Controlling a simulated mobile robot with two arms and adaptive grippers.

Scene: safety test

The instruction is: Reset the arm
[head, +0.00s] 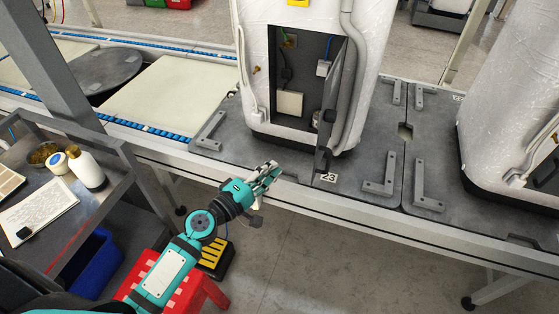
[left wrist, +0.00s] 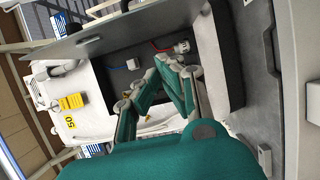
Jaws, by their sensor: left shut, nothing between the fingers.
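My left arm comes in from the lower left in the head view. Its teal and grey gripper (head: 271,168) is shut and empty, in front of the white wrapped machine (head: 372,60) and over the front edge of the worktable (head: 310,194). In the left wrist view the fingers (left wrist: 172,66) are together, with the cabinet opening behind them. The machine's grey door (head: 334,88) stands open. Inside are a pale box (head: 289,104) and a white connector (head: 323,68). My right gripper is not in view.
A metal cart (head: 118,146) with a white bottle (head: 86,170) and papers stands at the left. A red stool (head: 207,289) and a blue bin (head: 92,264) are below. A second wrapped machine (head: 515,90) stands at the right. The floor in front of the table is clear at lower right.

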